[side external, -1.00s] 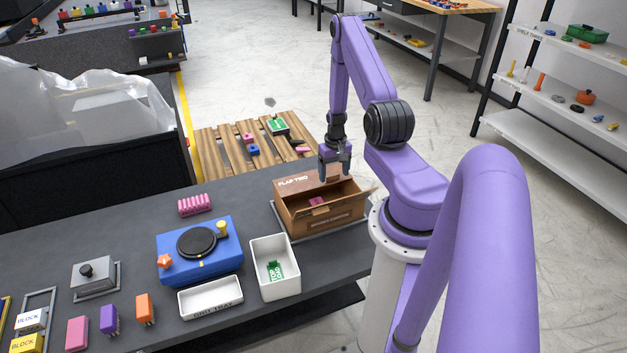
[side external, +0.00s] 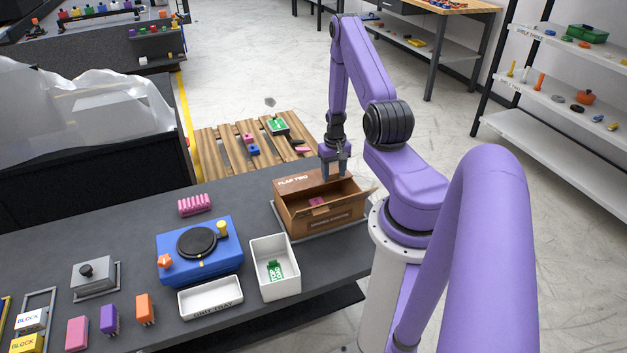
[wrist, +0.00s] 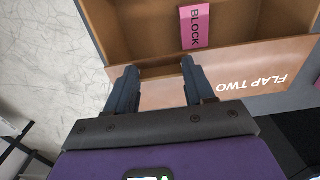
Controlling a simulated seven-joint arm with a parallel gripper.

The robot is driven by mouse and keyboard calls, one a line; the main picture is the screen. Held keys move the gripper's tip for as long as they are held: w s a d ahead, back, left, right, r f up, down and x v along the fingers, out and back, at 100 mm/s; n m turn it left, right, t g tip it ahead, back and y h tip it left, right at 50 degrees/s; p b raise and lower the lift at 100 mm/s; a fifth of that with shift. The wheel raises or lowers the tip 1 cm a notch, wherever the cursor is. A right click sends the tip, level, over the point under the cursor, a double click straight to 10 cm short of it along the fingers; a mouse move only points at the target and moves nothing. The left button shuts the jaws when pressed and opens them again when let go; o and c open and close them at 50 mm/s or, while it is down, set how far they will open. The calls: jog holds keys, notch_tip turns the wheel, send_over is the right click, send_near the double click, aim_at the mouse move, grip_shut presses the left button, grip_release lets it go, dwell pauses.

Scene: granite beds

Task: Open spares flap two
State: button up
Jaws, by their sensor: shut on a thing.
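The brown carton (side external: 320,216) stands on the dark bench with its top open. Flap two (side external: 297,181), lettered FLAP TWO, stands up and leans outward along the carton's far side. In the wrist view the flap (wrist: 250,72) runs across behind my fingers. My gripper (side external: 334,174) is at the right part of this flap, with its fingers (wrist: 159,74) shut on it. The fingertips partly hide the flap's edge. A pink block (side external: 317,202), lettered BLOCK, lies inside the carton and also shows in the wrist view (wrist: 194,27).
A white bin (side external: 274,262) with a green piece stands left of the carton, near a white tray (side external: 210,297) and a blue fixture (side external: 200,248). A wooden pallet (side external: 230,153) with small parts lies on the floor behind. Another carton flap (side external: 369,193) sticks out at the right.

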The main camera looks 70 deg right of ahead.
jog(key=shift+w+d+r, duration=0.2)
jog(key=shift+r, duration=0.25)
jog(key=shift+w+d+r, duration=0.2)
jog(key=shift+r, duration=0.15)
jog(key=shift+w+d+r, duration=0.15)
jog(key=shift+r, duration=0.2)
jog(key=shift+w+d+r, duration=0.4)
jog(key=shift+d+r, duration=0.05)
jog(key=shift+r, duration=0.15)
